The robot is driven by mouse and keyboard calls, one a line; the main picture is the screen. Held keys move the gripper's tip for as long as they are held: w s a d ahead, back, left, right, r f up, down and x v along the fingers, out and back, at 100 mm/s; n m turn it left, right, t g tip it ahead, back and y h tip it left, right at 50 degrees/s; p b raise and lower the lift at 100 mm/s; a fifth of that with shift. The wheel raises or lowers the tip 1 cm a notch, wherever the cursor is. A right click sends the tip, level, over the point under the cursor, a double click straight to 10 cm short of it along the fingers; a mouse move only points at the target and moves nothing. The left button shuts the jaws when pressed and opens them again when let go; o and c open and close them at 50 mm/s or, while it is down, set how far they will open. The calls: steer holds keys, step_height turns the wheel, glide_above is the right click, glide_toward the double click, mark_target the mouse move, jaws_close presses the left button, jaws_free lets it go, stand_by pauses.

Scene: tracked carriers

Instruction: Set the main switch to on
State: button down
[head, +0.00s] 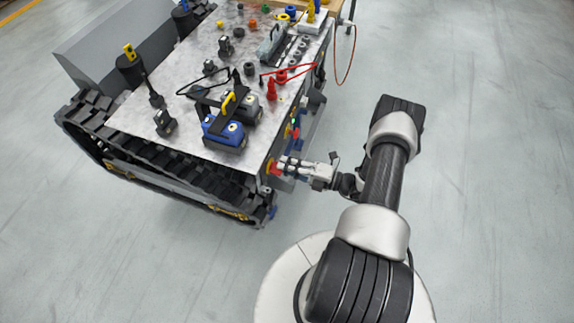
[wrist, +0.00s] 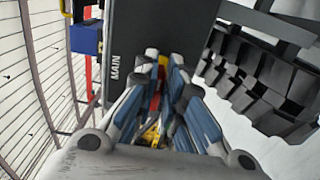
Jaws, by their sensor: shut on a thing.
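The main switch (head: 270,166) is a red handle on a yellow base, on the end face of the tracked carrier (head: 135,115). In the wrist view the switch (wrist: 162,62) shows between the fingertips, beside the white word MAIN on a dark panel. My gripper (head: 281,165) reaches in from the right at the panel, and its fingers are shut on the red handle. In the wrist view my gripper (wrist: 165,64) has its blue-grey fingers on both sides of the handle. The fingers hide much of the handle, so I cannot tell its on or off position.
The carrier's top bears a blue device with a yellow handle (head: 223,130), red plugs (head: 271,90) and several small parts. Another blue part (wrist: 86,40) and a red strip stand left of the panel in the wrist view. Dark track links (wrist: 255,75) lie at right. The floor (head: 480,150) at right is clear.

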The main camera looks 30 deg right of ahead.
steer(key=c, duration=1.7)
jaws_free()
steer(key=v, duration=1.2)
